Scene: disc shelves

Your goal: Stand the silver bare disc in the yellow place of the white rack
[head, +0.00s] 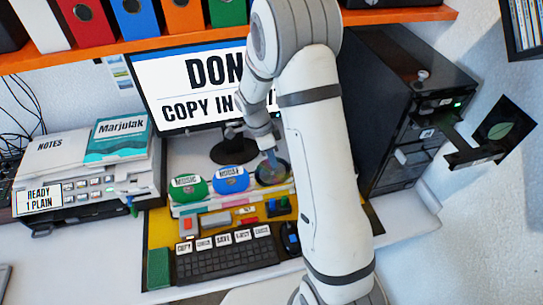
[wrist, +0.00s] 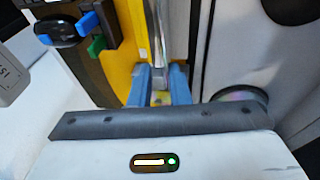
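The silver disc (head: 275,175) stands at the right end of the white rack (head: 212,208), beside the blue HOLIDAY disc sleeve. My gripper (head: 269,155) is at its upper rim, coming down from above. In the wrist view my two blue fingers (wrist: 161,82) are apart, with a visible gap. A narrow silver strip (wrist: 160,35), seemingly the disc nearly edge-on, lies between them. A small yellow patch (wrist: 158,98) shows in the gap, perhaps the yellow place. The slot under the disc is hidden in the head view.
Green (head: 188,188) and blue (head: 230,180) sleeves stand left of the disc. The monitor (head: 190,85) is behind, the keyboard (head: 225,258) in front. The black tower (head: 400,100) at right has its drawer (head: 473,155) out. A rainbow-sheened round thing (wrist: 240,96) is partly hidden.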

